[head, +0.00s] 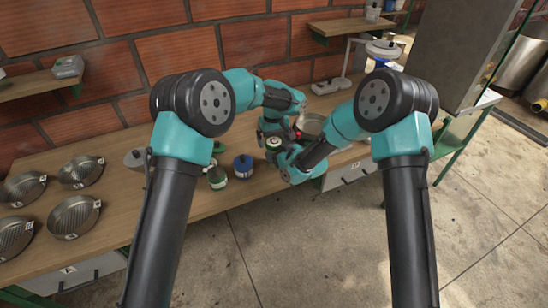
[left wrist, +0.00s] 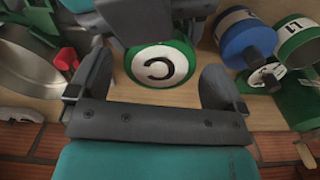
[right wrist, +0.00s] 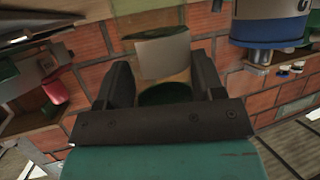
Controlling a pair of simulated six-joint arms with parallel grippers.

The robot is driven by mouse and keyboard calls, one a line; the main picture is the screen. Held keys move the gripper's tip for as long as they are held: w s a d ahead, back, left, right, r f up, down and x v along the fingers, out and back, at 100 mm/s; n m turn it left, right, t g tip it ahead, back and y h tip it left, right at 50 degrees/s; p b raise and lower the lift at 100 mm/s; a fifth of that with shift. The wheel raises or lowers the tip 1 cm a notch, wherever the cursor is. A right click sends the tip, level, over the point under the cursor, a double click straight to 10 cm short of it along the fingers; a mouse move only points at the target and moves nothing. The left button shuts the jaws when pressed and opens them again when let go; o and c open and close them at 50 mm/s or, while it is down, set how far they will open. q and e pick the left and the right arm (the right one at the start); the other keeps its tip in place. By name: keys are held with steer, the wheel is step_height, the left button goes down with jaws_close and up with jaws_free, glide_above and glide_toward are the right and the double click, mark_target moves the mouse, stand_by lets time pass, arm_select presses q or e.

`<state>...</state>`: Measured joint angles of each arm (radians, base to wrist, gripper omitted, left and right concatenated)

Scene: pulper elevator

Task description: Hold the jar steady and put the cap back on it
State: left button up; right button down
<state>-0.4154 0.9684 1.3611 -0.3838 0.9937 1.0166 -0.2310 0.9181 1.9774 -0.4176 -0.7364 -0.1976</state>
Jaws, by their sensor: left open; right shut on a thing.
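The green jar (right wrist: 160,52) with a pale label stands between my right gripper's fingers (right wrist: 163,88). My right gripper is shut on it; the contact is partly hidden. My left gripper (left wrist: 157,88) is open, with one finger on each side of the cap and a visible gap at both sides. I cannot tell whether the cap is seated on the jar.
A blue jar (head: 243,166) and another green jar (head: 217,178) stand close by on the wooden bench (head: 130,187). Several ribbed metal pans (head: 74,216) lie at the left. The brick wall is behind.

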arm_select(q)
steer(key=shift+r, duration=2.2)
steer(key=shift+r, duration=0.1)
steer(key=shift+c, duration=1.4)
steer(key=n, duration=0.1)
steer(key=r+n, duration=0.1)
steer(key=n, duration=0.1)
steer(key=r+n, duration=0.1)
steer(key=n, duration=0.3)
steer(key=r+n, duration=0.1)
steer(key=n, duration=0.1)
steer(key=shift+r+n, duration=0.15)
steer(key=shift+n, duration=0.25)
steer(key=shift+f, duration=4)
steer(key=shift+c, duration=0.2)
